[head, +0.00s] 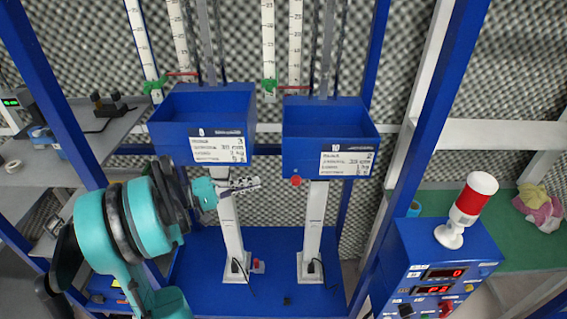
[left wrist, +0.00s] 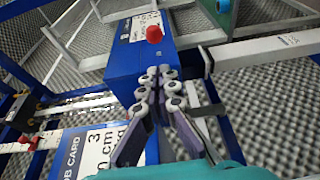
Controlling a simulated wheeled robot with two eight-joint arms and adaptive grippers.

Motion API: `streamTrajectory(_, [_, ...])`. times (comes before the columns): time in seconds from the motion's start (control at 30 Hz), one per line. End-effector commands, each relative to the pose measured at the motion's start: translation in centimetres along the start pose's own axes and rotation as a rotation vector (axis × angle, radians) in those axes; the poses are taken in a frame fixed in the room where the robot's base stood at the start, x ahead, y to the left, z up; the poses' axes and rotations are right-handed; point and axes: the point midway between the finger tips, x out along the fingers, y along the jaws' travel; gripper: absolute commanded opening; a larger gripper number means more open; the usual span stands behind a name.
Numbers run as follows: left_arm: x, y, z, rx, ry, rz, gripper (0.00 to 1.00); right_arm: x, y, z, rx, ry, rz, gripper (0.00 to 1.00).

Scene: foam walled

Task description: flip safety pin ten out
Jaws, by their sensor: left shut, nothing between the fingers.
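Safety pin ten appears as a red round knob (head: 296,180) at the lower left front of the blue box marked 10 (head: 300,145). The red knob (left wrist: 154,34) also shows in the left wrist view, beyond the fingertips, on the blue box (left wrist: 128,68). My left gripper (head: 250,183) is shut and empty, in front of the gap between the two boxes. Its fingertips (left wrist: 160,82) point toward the knob and appear apart from it. My right gripper is in neither view.
A second blue box (head: 200,120) hangs to the left. White posts (head: 314,230) stand under the boxes. A blue control cabinet (head: 430,262) with a red and white beacon (head: 472,205) stands at right. A grey bench (head: 60,165) is at left.

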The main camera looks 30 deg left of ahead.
Motion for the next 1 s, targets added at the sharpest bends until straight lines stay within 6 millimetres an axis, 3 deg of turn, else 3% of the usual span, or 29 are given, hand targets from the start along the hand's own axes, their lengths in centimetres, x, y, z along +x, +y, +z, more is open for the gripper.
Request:
streamTrajectory(0.47, [0.1,0.1,-0.1,0.002,0.000,0.013,0.00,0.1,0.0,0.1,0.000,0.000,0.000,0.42])
streamTrajectory(1.0, [8.6,0.1,-0.1,0.002,-0.002,0.012,0.00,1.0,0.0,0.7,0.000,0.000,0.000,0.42])
